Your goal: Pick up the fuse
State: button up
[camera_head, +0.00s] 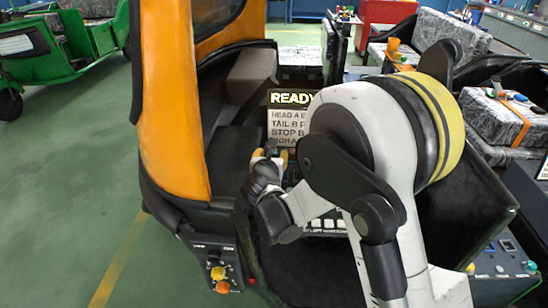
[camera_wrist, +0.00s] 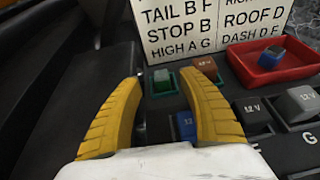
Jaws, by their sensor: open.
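My gripper (camera_wrist: 160,79) is open, its two yellow fingers apart over a dark panel of coloured fuse blocks. A green fuse (camera_wrist: 162,80) shows between the fingertips, just beyond them. A blue fuse (camera_wrist: 186,124) sits nearer, beside the inner side of the right finger. A brownish-red fuse (camera_wrist: 205,67) is just past the right fingertip. Another blue fuse (camera_wrist: 283,53) lies in a red tray (camera_wrist: 262,82) at the upper right. Nothing is held. In the head view my gripper (camera_head: 268,157) is in front of the sign, with the panel mostly hidden by my arm.
A white sign (camera_wrist: 205,25) with lettered rows stands behind the panel. Grey "12 V" blocks (camera_wrist: 298,103) sit at the right. A black seat (camera_wrist: 60,90) lies left. The rickshaw's orange frame (camera_head: 172,100) rises left of my arm; a knob box (camera_head: 215,268) is below.

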jog(key=b+x, duration=0.2)
jog(key=x, duration=0.2)
jog(key=shift+w+d+f, duration=0.1)
jog(key=shift+w+f, duration=0.1)
jog(key=shift+w, duration=0.1)
jog(key=shift+r, duration=0.15)
jog(key=c, duration=0.9)
jog(key=shift+o, duration=0.2)
jog(key=shift+r, duration=0.1)
